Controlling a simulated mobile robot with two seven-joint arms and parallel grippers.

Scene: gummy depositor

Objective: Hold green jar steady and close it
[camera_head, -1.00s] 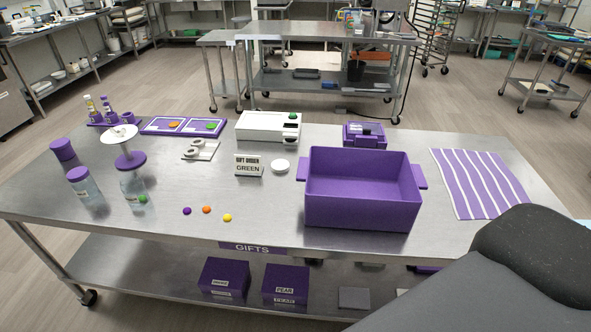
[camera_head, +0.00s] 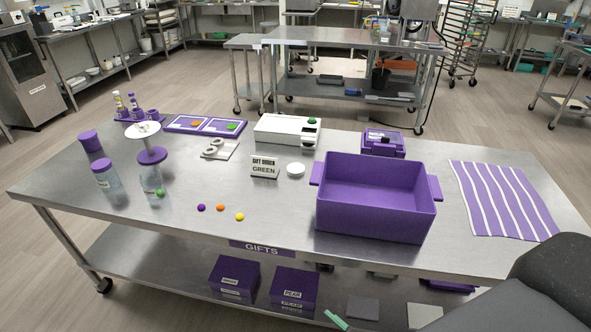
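Another purple lidded jar or cap (camera_head: 90,141) is behind that one. Neither of my grippers is in view. A dark arm part of mine fills the lower right corner.
A purple bin (camera_head: 376,215) stands right of centre, with a striped cloth (camera_head: 500,200) to its right. The front left is mostly clear.

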